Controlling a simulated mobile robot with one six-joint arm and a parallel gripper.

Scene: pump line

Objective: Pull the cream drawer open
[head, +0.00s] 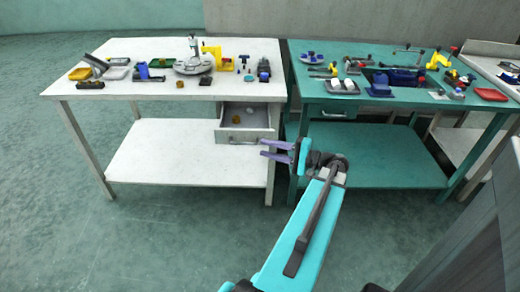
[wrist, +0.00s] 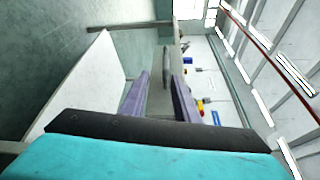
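The cream drawer (head: 243,134) is under the right end of the white table and stands pulled out, with its inside showing. A small orange-brown thing (head: 236,119) and a pale thing lie in it. My gripper (head: 263,149) is in front of the drawer and at its lower right in the head view. Its two purple fingers are apart, with nothing seen held between them. In the wrist view the fingers (wrist: 159,77) are also apart, and a grey elongated shape lies beyond them; I cannot tell if it is the drawer's handle.
The white table (head: 130,55) carries several parts and trays, with a lower shelf (head: 170,160) below. A green table (head: 400,115), also laden with parts, stands close on the right. The floor (head: 130,240) in front of the white table is clear.

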